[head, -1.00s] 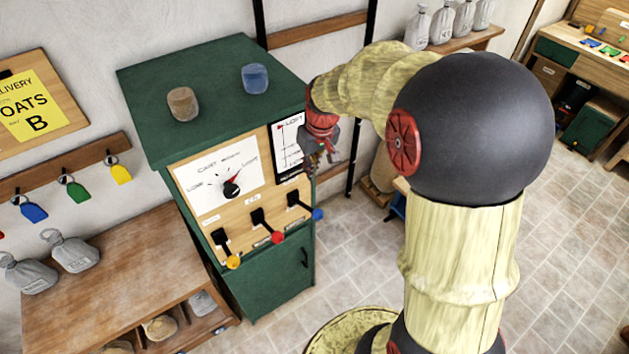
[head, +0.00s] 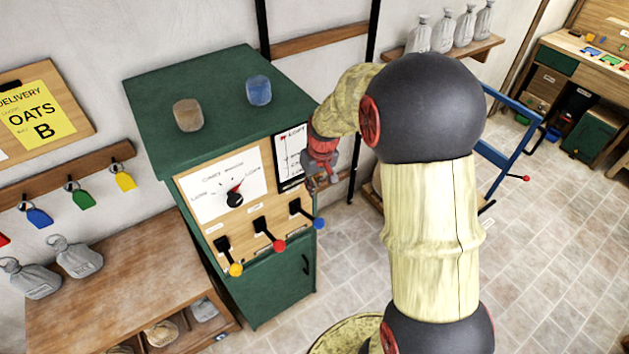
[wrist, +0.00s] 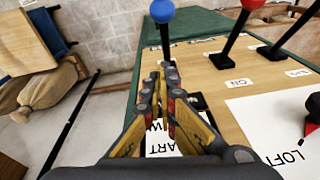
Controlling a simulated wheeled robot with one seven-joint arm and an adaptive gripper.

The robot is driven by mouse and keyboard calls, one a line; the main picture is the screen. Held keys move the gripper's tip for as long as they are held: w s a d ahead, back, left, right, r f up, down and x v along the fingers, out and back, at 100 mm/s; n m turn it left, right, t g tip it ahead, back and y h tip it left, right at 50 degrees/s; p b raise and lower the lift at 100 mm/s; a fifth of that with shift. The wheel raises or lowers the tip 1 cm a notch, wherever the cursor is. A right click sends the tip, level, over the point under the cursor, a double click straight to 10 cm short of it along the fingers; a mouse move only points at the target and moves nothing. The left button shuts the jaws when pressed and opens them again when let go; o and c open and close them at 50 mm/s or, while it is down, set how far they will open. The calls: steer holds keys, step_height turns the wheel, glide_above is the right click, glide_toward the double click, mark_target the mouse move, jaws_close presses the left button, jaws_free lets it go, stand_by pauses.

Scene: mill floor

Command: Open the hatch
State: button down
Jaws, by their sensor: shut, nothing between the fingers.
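A green cabinet (head: 215,75) carries a sloped wooden panel with three levers: yellow (head: 236,269), red (head: 279,246) and blue (head: 319,223). A dial (head: 235,198) on a white plate has its red pointer toward the upper right. Below is a green cabinet door (head: 272,285) with a black handle; it looks shut. No part is clearly marked as a hatch. My gripper (head: 321,183) is shut and empty, above the panel's right side near the blue lever. In the wrist view the closed fingertips (wrist: 167,70) are just below the blue knob (wrist: 162,11); contact is unclear.
A brown and a blue weight (head: 258,90) stand on the cabinet top. A wooden bench (head: 120,270) with grey sacks is at left, under hanging coloured tags. A blue frame (head: 515,150) stands right of my arm. Tiled floor (head: 560,250) is clear at right.

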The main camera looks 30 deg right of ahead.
mark_target(307, 215)
step_height(307, 215, down, 6)
steer(key=s, duration=0.3)
steer(key=shift+a+r+p, duration=0.2)
steer(key=shift+a+p, duration=0.05)
steer(key=shift+p, duration=0.15)
steer(key=shift+f+b, duration=0.2)
steer(key=shift+b, duration=0.3)
steer(key=shift+s+f+t+b, duration=0.2)
steer(key=shift+s+t+b, duration=0.1)
steer(key=shift+b, duration=0.6)
